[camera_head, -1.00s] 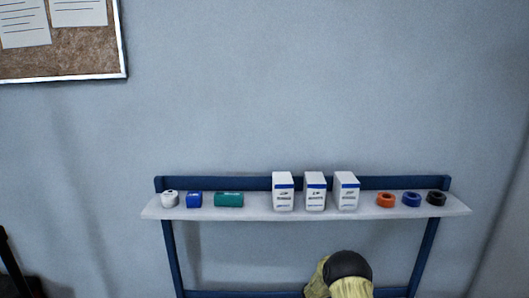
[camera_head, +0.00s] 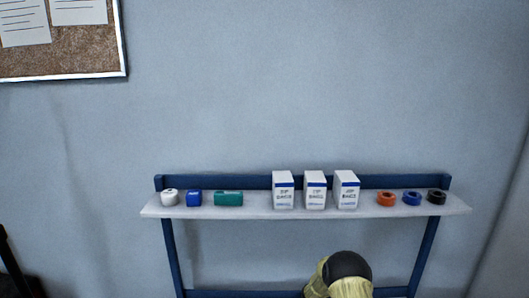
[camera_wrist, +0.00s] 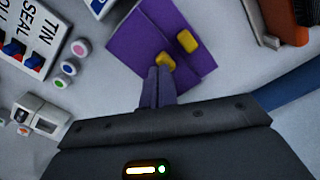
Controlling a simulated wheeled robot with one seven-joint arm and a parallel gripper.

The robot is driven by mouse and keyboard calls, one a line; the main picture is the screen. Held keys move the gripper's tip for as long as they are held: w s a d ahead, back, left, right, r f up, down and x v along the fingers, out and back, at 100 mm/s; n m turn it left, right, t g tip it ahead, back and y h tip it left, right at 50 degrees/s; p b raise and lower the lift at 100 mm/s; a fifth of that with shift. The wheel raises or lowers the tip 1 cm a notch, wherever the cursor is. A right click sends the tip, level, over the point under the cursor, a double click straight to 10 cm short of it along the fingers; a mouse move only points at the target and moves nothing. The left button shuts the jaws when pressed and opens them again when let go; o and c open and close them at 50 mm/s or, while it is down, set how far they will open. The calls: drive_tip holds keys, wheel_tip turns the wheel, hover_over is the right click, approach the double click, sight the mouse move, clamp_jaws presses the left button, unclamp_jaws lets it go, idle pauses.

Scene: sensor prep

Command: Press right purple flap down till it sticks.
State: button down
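In the wrist view a purple piece (camera_wrist: 133,48) lies on the pale surface at the top middle. A line divides it into sections, but I cannot tell whether either side stands up or lies flat. Two yellow pads show on it, an upper right one (camera_wrist: 187,41) and a lower one (camera_wrist: 165,62). My gripper (camera_wrist: 158,70) has its two narrow fingers together, with nothing seen between them. The fingertips overlap the lower edge of the purple piece, just below the lower yellow pad. I cannot tell whether they touch it. The head view does not show the purple piece.
In the wrist view a labelled white panel (camera_wrist: 30,35), coloured round caps (camera_wrist: 68,67) and a white device (camera_wrist: 38,118) lie left. An orange and dark object (camera_wrist: 285,20) is upper right. The head view shows a wall shelf (camera_head: 250,211) with boxes and tape rolls.

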wheel_tip(320, 180, up, 7)
drive_tip(key=p, duration=0.4)
idle(0.8)
drive_tip(key=s+r+n, duration=0.1)
drive_tip(key=s+r, duration=0.2)
drive_tip(key=r, duration=0.3)
drive_tip(key=s+r+n+t, duration=0.1)
drive_tip(key=s+r, duration=0.1)
drive_tip(key=r, duration=0.5)
drive_tip(key=s+r+n, duration=0.1)
drive_tip(key=s+r, duration=0.2)
drive_tip(key=r, duration=0.3)
drive_tip(key=s+r+n, duration=0.1)
drive_tip(key=s+r, duration=0.4)
drive_tip(key=s, duration=0.4)
drive_tip(key=s+r+n+t, duration=0.1)
drive_tip(key=s+r+n, duration=0.1)
drive_tip(key=s+r, duration=0.4)
drive_tip(key=s, duration=0.3)
drive_tip(key=shift+s+r+t, duration=0.15)
drive_tip(key=shift+r+t, duration=0.1)
drive_tip(key=shift+t, duration=0.05)
